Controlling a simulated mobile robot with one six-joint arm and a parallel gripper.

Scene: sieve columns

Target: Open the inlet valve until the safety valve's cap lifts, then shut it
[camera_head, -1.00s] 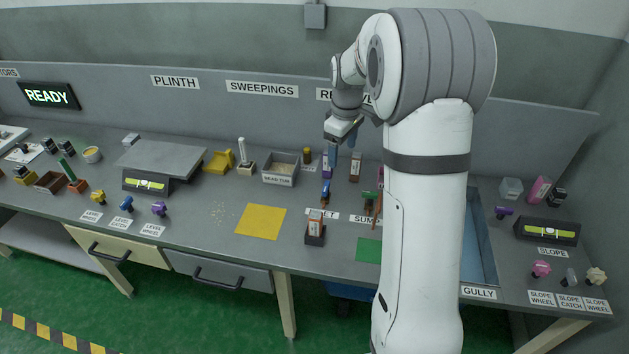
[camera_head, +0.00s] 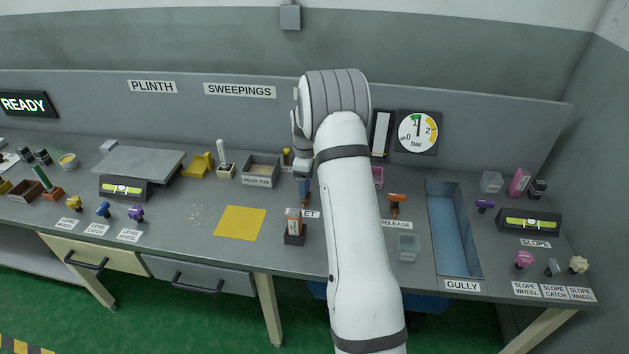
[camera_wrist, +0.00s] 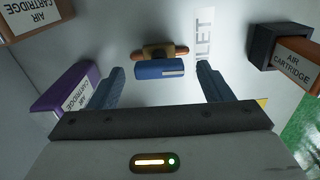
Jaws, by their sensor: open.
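The inlet valve's blue handle (camera_wrist: 160,69) sits on a brass and orange body, beside a label that reads "LET" in the wrist view. My gripper (camera_wrist: 160,80) is open, with one finger on each side of the handle and visible gaps to it. In the head view my gripper (camera_head: 304,182) is low over the inlet spot, and it largely hides the valve. A pressure gauge (camera_head: 418,132) in bar hangs on the back panel; its needle looks near upright, around 1. I cannot make out the safety valve or its cap; my arm covers part of that area.
An orange-handled valve (camera_head: 397,199) stands by the RELEASE label. An air cartridge in a dark holder (camera_head: 295,237) stands in front of my gripper. A purple cartridge (camera_wrist: 66,92) is close to one finger. The gully (camera_head: 450,232) lies to the right.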

